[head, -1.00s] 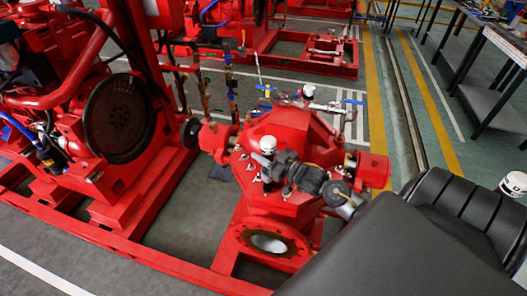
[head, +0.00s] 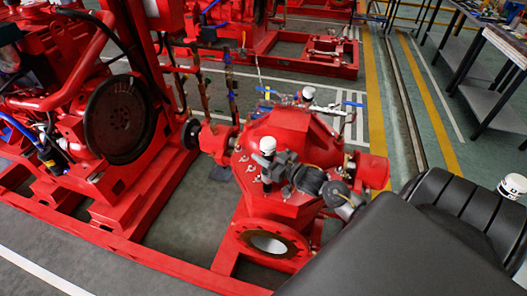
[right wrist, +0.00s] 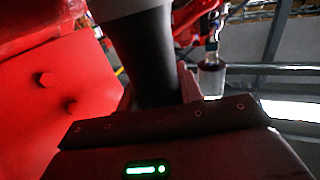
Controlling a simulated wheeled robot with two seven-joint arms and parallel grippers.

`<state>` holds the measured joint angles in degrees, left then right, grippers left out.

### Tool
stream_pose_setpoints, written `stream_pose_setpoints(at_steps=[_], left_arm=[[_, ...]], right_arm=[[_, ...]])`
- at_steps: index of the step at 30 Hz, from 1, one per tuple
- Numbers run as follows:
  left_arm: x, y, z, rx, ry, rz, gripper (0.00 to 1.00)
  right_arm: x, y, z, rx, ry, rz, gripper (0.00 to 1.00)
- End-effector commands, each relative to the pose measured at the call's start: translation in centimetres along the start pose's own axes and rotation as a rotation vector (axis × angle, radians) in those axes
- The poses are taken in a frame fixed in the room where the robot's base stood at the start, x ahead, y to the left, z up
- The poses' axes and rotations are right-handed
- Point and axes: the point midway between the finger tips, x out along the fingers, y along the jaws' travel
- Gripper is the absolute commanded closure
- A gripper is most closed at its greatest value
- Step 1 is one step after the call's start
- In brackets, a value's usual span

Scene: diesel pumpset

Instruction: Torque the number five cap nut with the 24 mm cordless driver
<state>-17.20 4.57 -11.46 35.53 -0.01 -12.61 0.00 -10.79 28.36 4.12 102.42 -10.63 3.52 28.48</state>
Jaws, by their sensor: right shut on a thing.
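The red pump casing (head: 285,138) stands in the middle of the head view, with several cap nuts (head: 252,170) along its near flange. I cannot tell which nut is number five. My right gripper (head: 305,178) comes in from the right over the casing and is shut on the dark cordless driver (head: 282,163). The driver's working end is over the flange, and I cannot tell whether it touches a nut. In the right wrist view the driver's black body (right wrist: 145,60) stands at the gripper, beside red casing (right wrist: 50,120) with two studs. My left gripper is not in view.
A red engine with a dark flywheel (head: 118,118) stands at the left. A round open pipe flange (head: 268,243) faces forward below the casing. Pipes and blue-handled valves (head: 265,90) stand behind it. A workbench (head: 490,45) is at the far right, beyond open floor.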

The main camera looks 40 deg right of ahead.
Motion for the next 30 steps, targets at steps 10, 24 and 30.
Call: stream_pose_setpoints(at_steps=[10, 24, 30], left_arm=[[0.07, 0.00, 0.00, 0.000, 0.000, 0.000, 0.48], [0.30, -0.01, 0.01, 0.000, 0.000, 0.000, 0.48], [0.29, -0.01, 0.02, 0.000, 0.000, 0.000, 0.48]], right_arm=[[0.04, 0.03, -0.02, -0.001, 0.004, 0.000, 1.00], [0.04, 0.02, 0.62, -0.001, 0.003, 0.000, 1.00], [0.01, 0.03, 0.72, -0.001, 0.001, 0.001, 1.00]])
